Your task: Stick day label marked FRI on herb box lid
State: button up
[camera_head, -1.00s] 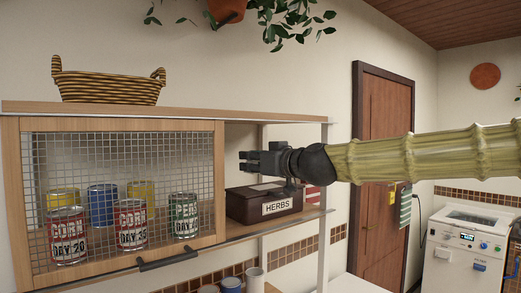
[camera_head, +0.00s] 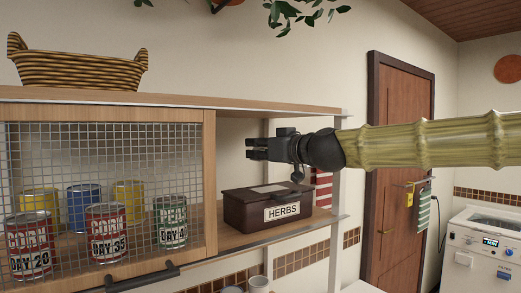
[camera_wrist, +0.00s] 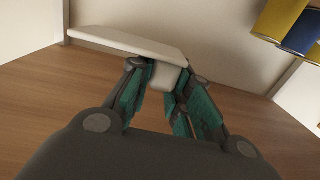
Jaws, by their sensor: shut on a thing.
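The herb box (camera_head: 240,215) is a dark brown box with a white HERBS plate on its front, on the open right part of the shelf. In the wrist view my gripper (camera_wrist: 165,78) is shut on the small light block of a flat white plate (camera_wrist: 125,40), likely the day label. No FRI marking is visible; the plate's far face is hidden and I cannot make it out in the head view.
A mesh-fronted door (camera_head: 110,190) with several cans behind it is left of the box. The upper shelf (camera_head: 180,102), holding a wicker basket (camera_head: 78,68), runs above my gripper. A shelf post (camera_head: 336,180) and a red striped cloth (camera_head: 323,187) are at the right.

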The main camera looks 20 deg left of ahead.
jog(key=b, duration=0.1)
send_over(261, 191)
jog(key=w, duration=0.2)
notch_tip(261, 191, down, 5)
jog(key=shift+s+a+r, duration=0.1)
jog(key=shift+a+r, duration=0.05)
jog(key=shift+r, duration=0.05)
jog(key=shift+f, duration=0.2)
jog(key=shift+s+f+b, duration=0.25)
jog(key=shift+s+b, duration=0.25)
jog(key=shift+s, duration=0.45)
jog(key=shift+s+f+b, duration=0.1)
jog(key=shift+f+b, duration=0.2)
jog(key=shift+b, duration=0.05)
jog(key=shift+w+f+b, duration=0.65)
jog(key=shift+w+f, duration=0.05)
jog(key=shift+f, duration=0.35)
jog(key=shift+s+r, duration=0.15)
jog(key=shift+s, duration=0.3)
jog(key=shift+w, duration=0.25)
jog(key=shift+s, duration=0.1)
